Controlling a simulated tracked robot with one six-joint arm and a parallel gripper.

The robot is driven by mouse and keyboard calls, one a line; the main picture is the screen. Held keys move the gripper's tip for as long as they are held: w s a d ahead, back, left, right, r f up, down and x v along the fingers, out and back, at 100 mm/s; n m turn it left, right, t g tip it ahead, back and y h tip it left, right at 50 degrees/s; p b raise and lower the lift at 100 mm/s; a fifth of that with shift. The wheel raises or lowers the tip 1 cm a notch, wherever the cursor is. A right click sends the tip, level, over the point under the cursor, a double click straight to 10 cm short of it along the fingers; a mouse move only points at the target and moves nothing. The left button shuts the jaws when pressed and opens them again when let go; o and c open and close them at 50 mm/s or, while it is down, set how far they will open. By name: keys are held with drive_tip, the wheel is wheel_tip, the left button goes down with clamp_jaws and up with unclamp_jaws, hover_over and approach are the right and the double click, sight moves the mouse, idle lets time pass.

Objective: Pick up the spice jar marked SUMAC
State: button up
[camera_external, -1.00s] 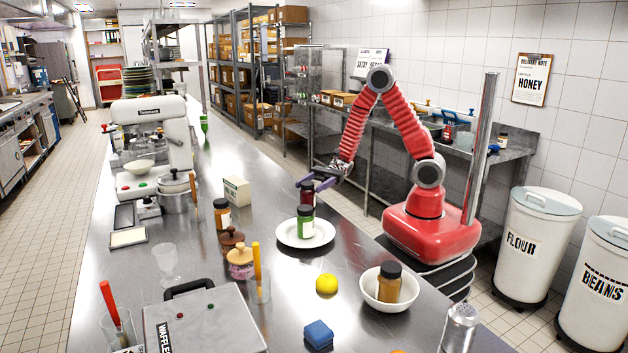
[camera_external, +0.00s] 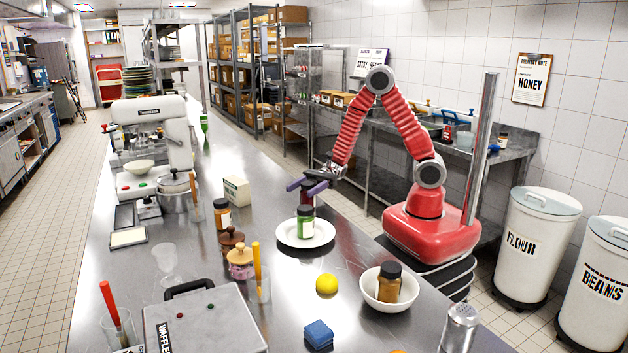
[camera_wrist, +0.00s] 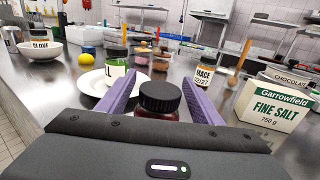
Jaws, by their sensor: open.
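A jar with a black lid (camera_wrist: 160,97) and dark red contents stands between my gripper's purple fingers in the wrist view. Its label is hidden, so I cannot read SUMAC on it. In the external view this dark red jar (camera_external: 308,199) is partly hidden behind the green jar and my fingers. My gripper (camera_wrist: 158,78) is open, with one finger on each side of the jar. A gap shows on either side of the lid. In the external view my gripper (camera_external: 300,189) is low over the counter, just behind the plate.
A green jar (camera_external: 305,222) stands on a white plate (camera_external: 287,239) just beyond the dark red jar. A MACE jar (camera_wrist: 204,72) and a FINE SALT box (camera_wrist: 272,102) stand to the right in the wrist view. A CLOVE jar (camera_wrist: 40,38) sits in a bowl (camera_wrist: 40,53) at left.

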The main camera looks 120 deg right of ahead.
drive_tip(key=shift+w+a, duration=0.2)
drive_tip(key=shift+w, duration=0.15)
idle(0.3)
drive_tip(key=c, duration=1.3)
drive_tip(key=shift+c, duration=0.2)
wheel_tip(320, 180, up, 10)
idle(0.6)
